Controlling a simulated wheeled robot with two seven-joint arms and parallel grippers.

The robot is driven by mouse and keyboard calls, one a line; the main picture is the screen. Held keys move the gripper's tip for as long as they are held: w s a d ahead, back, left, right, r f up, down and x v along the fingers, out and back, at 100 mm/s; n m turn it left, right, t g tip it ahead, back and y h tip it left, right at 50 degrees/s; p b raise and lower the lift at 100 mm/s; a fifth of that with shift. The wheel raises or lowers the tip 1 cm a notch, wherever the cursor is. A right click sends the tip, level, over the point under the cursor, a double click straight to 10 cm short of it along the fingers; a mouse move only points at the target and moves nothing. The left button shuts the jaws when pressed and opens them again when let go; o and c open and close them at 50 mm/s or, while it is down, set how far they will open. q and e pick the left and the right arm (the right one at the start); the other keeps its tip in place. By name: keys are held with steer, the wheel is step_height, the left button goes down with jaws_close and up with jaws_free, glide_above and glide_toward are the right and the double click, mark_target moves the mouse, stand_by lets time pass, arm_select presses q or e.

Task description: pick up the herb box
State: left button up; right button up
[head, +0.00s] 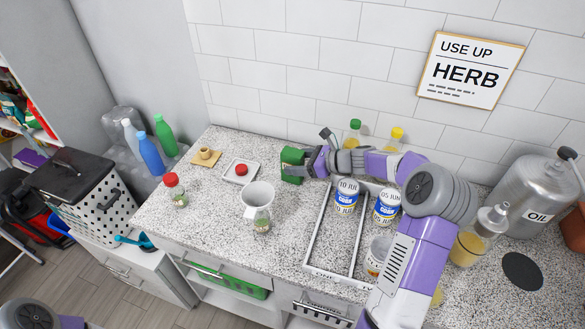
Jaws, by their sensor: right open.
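A small green box (292,158), which looks like the herb box, stands upright on the speckled counter near the back wall. Its label is too small to read. My right arm reaches in from the lower right across the counter. My right gripper (305,164) is open at the right side of the green box, and part of the box is hidden behind it. I cannot tell whether the fingers touch the box. My left gripper is out of view.
A white mug (258,196) and a small jar (262,221) stand in front of the box. A divided tray (318,232) with cans lies below my right arm. A white dish (241,172) with a red item is left of the box. An oil canister (537,195) stands far right.

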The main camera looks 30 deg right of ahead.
steer(key=shift+x, duration=1)
steer(key=c, duration=1.2)
